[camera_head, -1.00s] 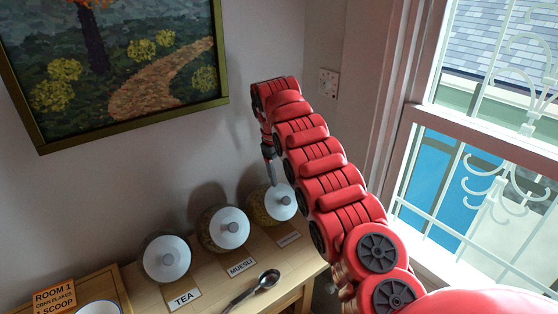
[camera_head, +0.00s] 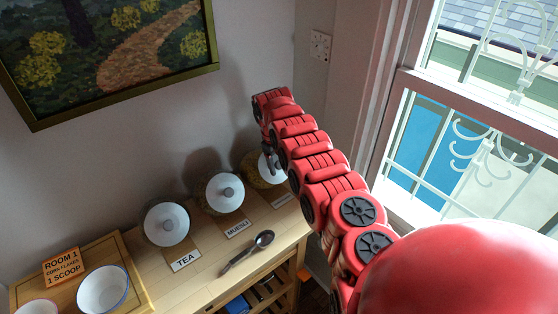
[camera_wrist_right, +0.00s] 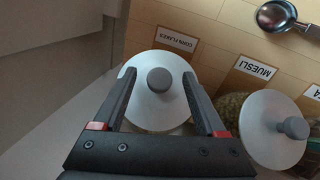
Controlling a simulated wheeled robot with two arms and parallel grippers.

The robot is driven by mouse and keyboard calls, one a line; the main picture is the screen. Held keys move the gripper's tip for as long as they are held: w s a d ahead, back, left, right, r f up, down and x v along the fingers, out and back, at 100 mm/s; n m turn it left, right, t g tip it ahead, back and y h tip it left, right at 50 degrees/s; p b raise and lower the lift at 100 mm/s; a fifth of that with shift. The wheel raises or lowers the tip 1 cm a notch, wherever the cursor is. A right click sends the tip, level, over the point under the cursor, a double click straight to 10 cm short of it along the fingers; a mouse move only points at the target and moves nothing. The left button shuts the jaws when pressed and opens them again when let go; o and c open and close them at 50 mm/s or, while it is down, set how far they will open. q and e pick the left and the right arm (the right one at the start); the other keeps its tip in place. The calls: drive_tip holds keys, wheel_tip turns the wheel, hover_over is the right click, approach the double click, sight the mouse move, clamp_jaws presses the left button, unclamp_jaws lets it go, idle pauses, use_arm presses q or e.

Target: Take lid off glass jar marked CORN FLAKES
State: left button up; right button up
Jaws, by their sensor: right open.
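The CORN FLAKES jar (camera_head: 254,168) stands at the right end of the row, its white lid (camera_head: 282,173) on and partly hidden by my right arm. In the right wrist view, the lid (camera_wrist_right: 150,108) has a grey round knob (camera_wrist_right: 159,80), with the CORN FLAKES label (camera_wrist_right: 176,41) beyond it. My right gripper (camera_wrist_right: 160,78) is open. Its fingers show on either side of the knob, apart from it; I cannot tell their height above the lid. In the head view the gripper (camera_head: 271,160) is at the lid, mostly hidden. My left gripper is not in view.
The MUESLI jar (camera_head: 224,193) and TEA jar (camera_head: 166,222) stand to the left, both lidded. A metal scoop (camera_head: 247,252) lies in front. A wooden tray (camera_head: 139,290) holds bowls and the ROOM 1 card (camera_head: 62,267). The wall is close behind; a window is at right.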

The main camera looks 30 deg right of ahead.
clamp_jaws()
idle(0.5)
idle(1.3)
